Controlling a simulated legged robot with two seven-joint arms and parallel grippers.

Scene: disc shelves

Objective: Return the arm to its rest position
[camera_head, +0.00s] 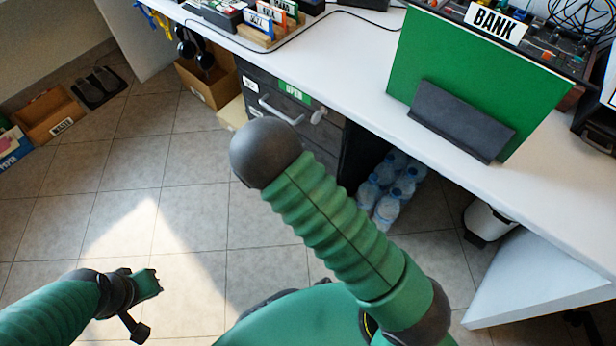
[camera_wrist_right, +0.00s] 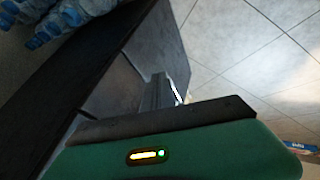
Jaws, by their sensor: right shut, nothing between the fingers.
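My right arm reaches up from the lower right in the head view, bent at a dark round joint in front of the drawer cabinet (camera_head: 290,103). My right gripper is hidden behind it there. In the right wrist view my right gripper (camera_wrist_right: 165,90) shows beyond the green wrist housing, with its narrow fingers together and nothing held. My left gripper (camera_head: 148,284) is at the lower left of the head view, over the tiled floor and away from the furniture. It is small and seen at an angle, so its opening is unclear.
The white counter (camera_head: 345,68) carries a green panel (camera_head: 475,75) and a BANK label (camera_head: 496,22). Water bottles (camera_head: 388,190) stand beneath it; they also show in the wrist view (camera_wrist_right: 65,18). A waste box (camera_head: 50,118) is far left.

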